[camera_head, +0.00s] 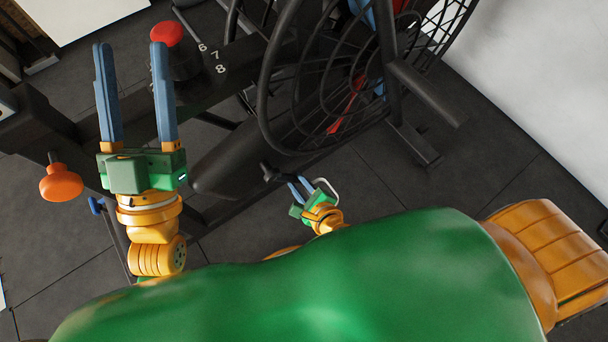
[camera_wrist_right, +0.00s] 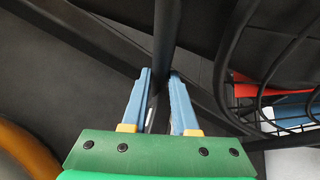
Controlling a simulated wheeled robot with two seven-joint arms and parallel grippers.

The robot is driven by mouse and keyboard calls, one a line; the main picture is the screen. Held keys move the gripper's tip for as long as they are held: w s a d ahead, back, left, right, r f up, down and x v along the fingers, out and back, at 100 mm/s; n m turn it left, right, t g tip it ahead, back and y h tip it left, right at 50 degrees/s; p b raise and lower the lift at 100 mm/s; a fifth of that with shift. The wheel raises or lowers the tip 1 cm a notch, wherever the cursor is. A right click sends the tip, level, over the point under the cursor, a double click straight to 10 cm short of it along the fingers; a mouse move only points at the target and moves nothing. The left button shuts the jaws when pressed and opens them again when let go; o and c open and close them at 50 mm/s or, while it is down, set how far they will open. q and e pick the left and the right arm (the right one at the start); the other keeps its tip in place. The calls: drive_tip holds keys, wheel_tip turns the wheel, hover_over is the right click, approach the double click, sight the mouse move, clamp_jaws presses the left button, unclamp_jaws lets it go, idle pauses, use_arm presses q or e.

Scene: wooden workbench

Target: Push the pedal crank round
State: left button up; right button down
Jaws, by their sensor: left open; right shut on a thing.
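The exercise bike's black pedal crank (camera_wrist_right: 167,35) shows in the right wrist view as a dark bar running down between my fingers. My right gripper (camera_wrist_right: 161,74) is shut on this bar, with one blue finger on each side. In the head view my right gripper (camera_head: 296,184) is low beside the bike, next to a small dark end piece (camera_head: 269,173); most of the crank is hard to make out against the dark frame. My left gripper (camera_head: 131,50) is open and empty, its long blue fingers pointing up beside the bike's numbered post.
The caged fan wheel (camera_head: 350,75) stands beyond my right gripper. A red knob (camera_head: 167,33) and an orange knob (camera_head: 61,182) are near my left gripper. The dark tiled floor (camera_head: 480,165) is clear at right.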

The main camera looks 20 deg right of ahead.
drive_tip(key=shift+s+a+f+m+y, duration=0.2)
drive_tip(key=shift+a+f+m+y, duration=0.1)
drive_tip(key=shift+a+m+y, duration=0.3)
drive_tip(key=shift+a, duration=0.15)
drive_tip(key=c, duration=0.7)
unclamp_jaws()
drive_tip(key=shift+s, duration=0.1)
